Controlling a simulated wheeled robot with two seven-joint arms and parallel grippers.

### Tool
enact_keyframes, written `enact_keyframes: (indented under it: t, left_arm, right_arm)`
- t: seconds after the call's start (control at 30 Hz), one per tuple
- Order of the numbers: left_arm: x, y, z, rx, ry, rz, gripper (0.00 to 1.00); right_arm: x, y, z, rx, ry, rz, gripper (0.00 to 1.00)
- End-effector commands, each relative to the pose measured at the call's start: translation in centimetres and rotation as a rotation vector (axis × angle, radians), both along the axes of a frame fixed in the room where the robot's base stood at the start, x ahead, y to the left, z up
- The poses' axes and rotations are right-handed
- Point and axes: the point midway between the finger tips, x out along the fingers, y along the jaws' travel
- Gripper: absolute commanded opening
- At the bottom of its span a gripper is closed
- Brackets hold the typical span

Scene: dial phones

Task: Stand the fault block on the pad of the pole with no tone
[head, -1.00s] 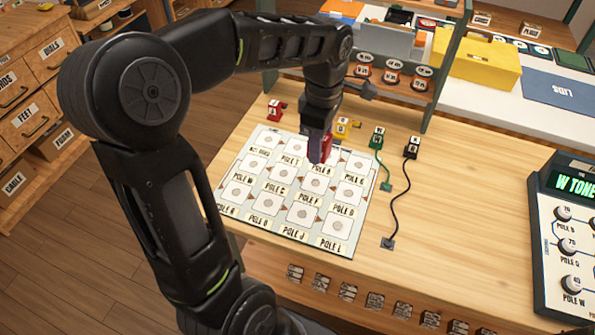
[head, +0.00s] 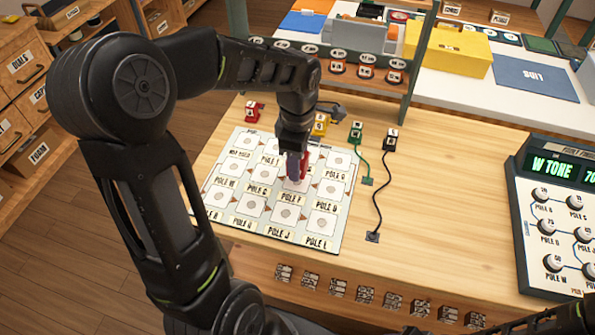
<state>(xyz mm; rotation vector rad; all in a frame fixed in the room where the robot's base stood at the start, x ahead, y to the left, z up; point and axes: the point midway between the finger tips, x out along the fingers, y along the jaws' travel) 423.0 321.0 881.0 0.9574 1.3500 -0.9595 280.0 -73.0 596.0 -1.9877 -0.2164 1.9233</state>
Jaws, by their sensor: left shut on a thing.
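My left gripper (head: 298,166) points down over the middle of the white pole board (head: 338,234). It is shut on a small red block (head: 303,166), mostly hidden by the fingers. The block is at or just above the pad over the POLE F label (head: 290,199); I cannot tell whether it touches. Other square pads, such as the one above POLE D (head: 328,188), show round centre marks. The tester (head: 560,215) at the right reads "W TONE" and a partly cut-off number starting with 70. My right gripper is not in view.
Behind the board stand a red piece (head: 253,108), a yellow piece (head: 320,124), a green piece (head: 356,131) and a black piece (head: 389,138), the last two with cords. A shelf frame (head: 415,60) rises behind.

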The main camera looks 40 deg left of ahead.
Motion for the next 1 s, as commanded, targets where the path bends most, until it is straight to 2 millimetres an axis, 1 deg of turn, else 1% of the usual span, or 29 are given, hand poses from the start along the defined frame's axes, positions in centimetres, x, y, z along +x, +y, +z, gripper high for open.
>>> enact_keyframes:
  t: [0.27, 0.37, 0.5, 0.6, 0.83, 0.97, 1.0]
  left_arm:
    - [0.0, 0.0, -0.1, 0.000, 0.000, 0.000, 0.00]
    - [-0.1, 0.0, -1.0, 0.000, 0.001, -0.001, 0.00]
    - [-0.1, 0.0, -3.0, 0.000, 0.002, 0.001, 0.00]
    - [-0.1, 0.0, -3.7, 0.000, 0.001, 0.000, 0.00]
    - [0.0, 0.0, -3.7, 0.000, -0.001, 0.000, 0.00]
    - [0.0, 0.0, -4.2, 0.000, -0.001, 0.000, 0.00]
    - [0.0, 0.0, -4.1, 0.000, -0.001, 0.000, 0.41]
  right_arm:
    - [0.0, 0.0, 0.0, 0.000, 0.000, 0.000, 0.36]
    - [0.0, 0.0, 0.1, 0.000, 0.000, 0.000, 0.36]
    - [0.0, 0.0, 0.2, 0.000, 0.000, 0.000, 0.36]
    - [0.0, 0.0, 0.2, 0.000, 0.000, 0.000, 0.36]
    - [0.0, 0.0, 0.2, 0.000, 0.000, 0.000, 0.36]
    - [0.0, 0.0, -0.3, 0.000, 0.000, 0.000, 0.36]
    - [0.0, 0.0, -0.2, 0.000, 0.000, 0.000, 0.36]
